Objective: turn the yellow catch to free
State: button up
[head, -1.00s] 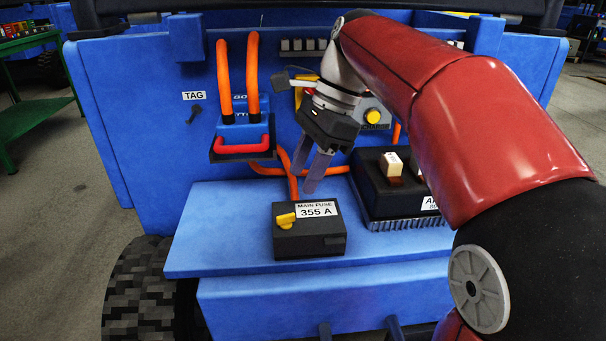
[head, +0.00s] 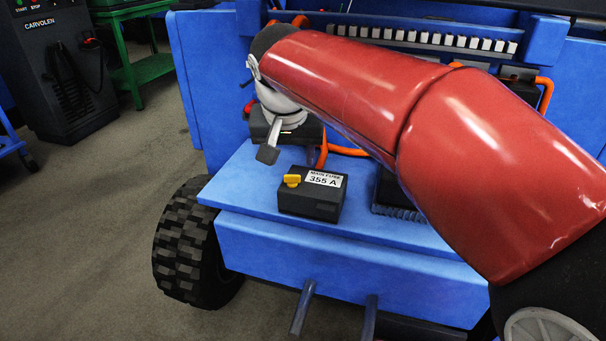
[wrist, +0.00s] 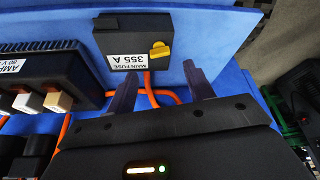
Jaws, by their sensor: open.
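In the wrist view the catch (wrist: 159,51) shows on the box (wrist: 125,24), beyond my fingertips. My gripper (wrist: 162,72) is open and empty, with its two fingers apart and the catch roughly between and ahead of them. In the head view my gripper (head: 268,153) is left of and behind the fuse box, apart from it.
A black finned amplifier-like unit (wrist: 45,75) with light connectors stands beside the fuse box. Orange cables (head: 345,151) run behind the box. The blue shelf (head: 245,190) is clear left of the box. A dark charger cabinet (head: 68,75) stands at the far left.

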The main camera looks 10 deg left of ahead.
aim_at(292, 176)
jog(key=x, duration=0.6)
jog(key=shift+w+f+b, duration=0.1)
jog(key=shift+f+b, duration=0.15)
jog(key=shift+b, duration=0.1)
jog(key=shift+c, duration=0.2)
jog(key=c, duration=0.9)
